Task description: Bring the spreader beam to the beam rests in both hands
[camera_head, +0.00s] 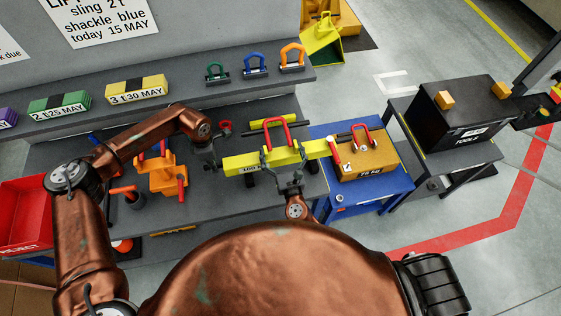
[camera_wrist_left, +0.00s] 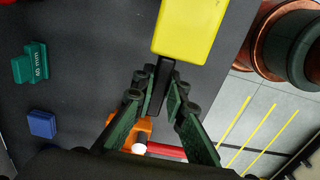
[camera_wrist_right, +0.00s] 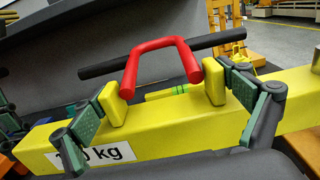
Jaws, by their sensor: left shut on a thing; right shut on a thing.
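The spreader beam (camera_head: 240,164) is a long yellow bar with a white weight label. It is level or nearly so above the grey bench. A red shackle (camera_head: 281,128) stands on its top. My left gripper (camera_head: 214,163) is shut at the beam's left end; in the left wrist view (camera_wrist_left: 160,88) its fingers close on a dark stub by the yellow end (camera_wrist_left: 190,25). My right gripper (camera_wrist_right: 165,98) is shut on yellow cheeks beside the red shackle. Two orange blocks (camera_head: 445,99) (camera_head: 502,89) on the black tool box may be the beam rests.
An orange weight (camera_head: 366,160) with a red shackle sits on a blue cart (camera_head: 375,192) right of the beam. An orange stand (camera_head: 160,172) is on the bench at left. A red bin (camera_head: 25,215) is at far left. Open floor lies at lower right.

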